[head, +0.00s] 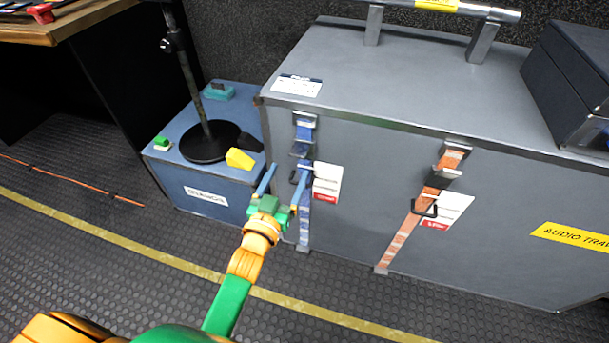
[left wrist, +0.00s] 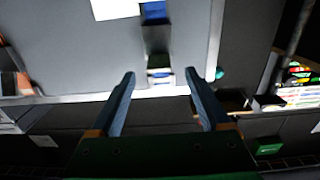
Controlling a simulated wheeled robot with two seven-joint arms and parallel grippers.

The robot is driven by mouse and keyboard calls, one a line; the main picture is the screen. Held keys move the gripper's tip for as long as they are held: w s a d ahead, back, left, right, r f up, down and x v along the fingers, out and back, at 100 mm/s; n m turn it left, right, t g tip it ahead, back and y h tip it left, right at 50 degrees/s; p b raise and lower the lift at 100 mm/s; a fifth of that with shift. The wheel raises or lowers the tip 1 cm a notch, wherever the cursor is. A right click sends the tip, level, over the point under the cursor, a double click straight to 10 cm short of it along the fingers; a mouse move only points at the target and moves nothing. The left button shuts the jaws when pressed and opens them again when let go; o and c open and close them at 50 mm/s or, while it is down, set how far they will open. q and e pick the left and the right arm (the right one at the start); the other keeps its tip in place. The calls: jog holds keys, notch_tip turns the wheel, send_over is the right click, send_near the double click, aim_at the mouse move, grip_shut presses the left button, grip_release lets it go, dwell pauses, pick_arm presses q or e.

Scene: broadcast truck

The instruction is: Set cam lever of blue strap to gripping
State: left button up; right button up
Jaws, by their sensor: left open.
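The blue strap (head: 304,215) runs down the front of the grey case (head: 380,150) from a metal bracket near its top edge. Its dark cam buckle (head: 300,150) sits on the upper part; the lever's exact position is hard to tell, partly because my gripper is close to it. My left gripper (head: 287,172) is open and empty, its two blue fingers reaching toward the strap around buckle height. In the left wrist view the buckle (left wrist: 157,40) lies beyond the fingertips, roughly centred between them (left wrist: 161,73). Contact cannot be seen.
An orange strap (head: 398,240) with its own buckle is to the right. White-red tags (head: 327,183) hang beside the straps. A blue box (head: 212,175) with a stand base (head: 208,145) and yellow block (head: 240,158) stands close to the left. The floor in front is clear.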

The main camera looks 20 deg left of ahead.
aim_at(299, 153)
pick_arm(q)
jog(key=w, duration=0.4)
jog(key=w+b, duration=0.1)
jog(key=w, duration=0.1)
jog(key=shift+d+r, duration=0.2)
jog(key=shift+d, duration=0.05)
jog(key=shift+w+r, duration=0.1)
jog(key=shift+w, duration=0.4)
grip_shut()
jog(key=f+t+b, duration=0.1)
jog(key=b, duration=0.3)
jog(key=shift+f, duration=0.15)
jog(key=shift+t, duration=0.3)
jog(key=shift+r, duration=0.3)
pick_arm(e)
jog(key=w+d+f, duration=0.2)
jog(key=w+f, duration=0.2)
jog(key=shift+f+t, duration=0.35)
jog(key=shift+t, duration=0.05)
